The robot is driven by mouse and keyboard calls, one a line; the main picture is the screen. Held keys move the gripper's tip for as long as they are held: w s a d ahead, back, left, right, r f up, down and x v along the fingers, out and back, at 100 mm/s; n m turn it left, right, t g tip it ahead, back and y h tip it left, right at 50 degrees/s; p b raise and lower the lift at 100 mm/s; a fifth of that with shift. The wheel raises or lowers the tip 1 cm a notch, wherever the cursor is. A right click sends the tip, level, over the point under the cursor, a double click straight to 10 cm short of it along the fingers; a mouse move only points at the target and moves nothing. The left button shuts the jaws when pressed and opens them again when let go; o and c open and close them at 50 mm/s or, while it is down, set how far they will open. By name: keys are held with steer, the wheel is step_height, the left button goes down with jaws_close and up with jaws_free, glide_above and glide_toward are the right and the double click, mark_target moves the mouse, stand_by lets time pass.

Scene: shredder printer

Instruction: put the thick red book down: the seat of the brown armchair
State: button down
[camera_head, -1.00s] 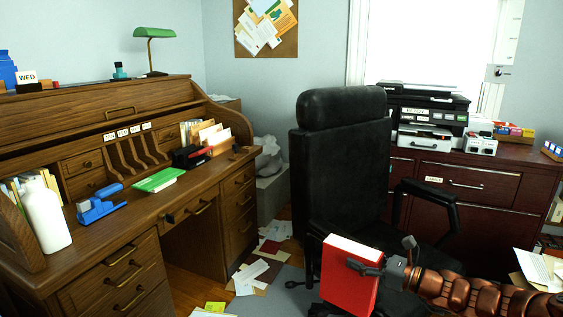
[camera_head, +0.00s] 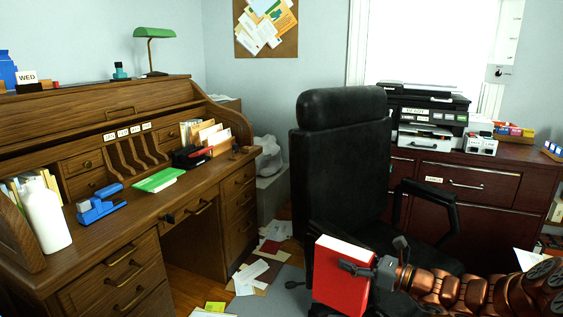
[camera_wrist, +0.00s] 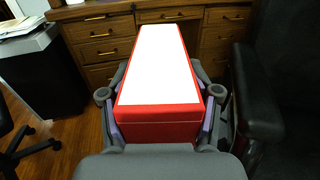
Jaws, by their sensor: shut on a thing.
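The thick red book (camera_head: 341,284) is in my gripper (camera_head: 372,271), at the lower middle of the head view. Its white page edges face up, and its red cover faces the camera. In the wrist view the book (camera_wrist: 160,118) lies between the two fingers of my gripper (camera_wrist: 160,100), one at each side. A black office chair (camera_head: 342,150) stands behind the book, with a tall back and armrests. Its seat (camera_head: 395,262) is partly hidden by the book and my arm. No brown armchair shows in these frames.
A wooden roll-top desk (camera_head: 120,235) fills the left side, with a white bottle (camera_head: 45,228) and a blue stapler (camera_head: 98,205) on it. A dark red cabinet (camera_head: 500,215) with a printer stands at the right. Papers (camera_head: 250,278) lie on the floor.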

mark_target(348, 286)
step_height(348, 286, down, 10)
steer(key=b, duration=1)
step_height(348, 286, up, 27)
steer(key=p, duration=3.4)
steer(key=shift+f+p, duration=0.15)
steer(key=shift+p, duration=0.2)
steer(key=shift+w, duration=0.1)
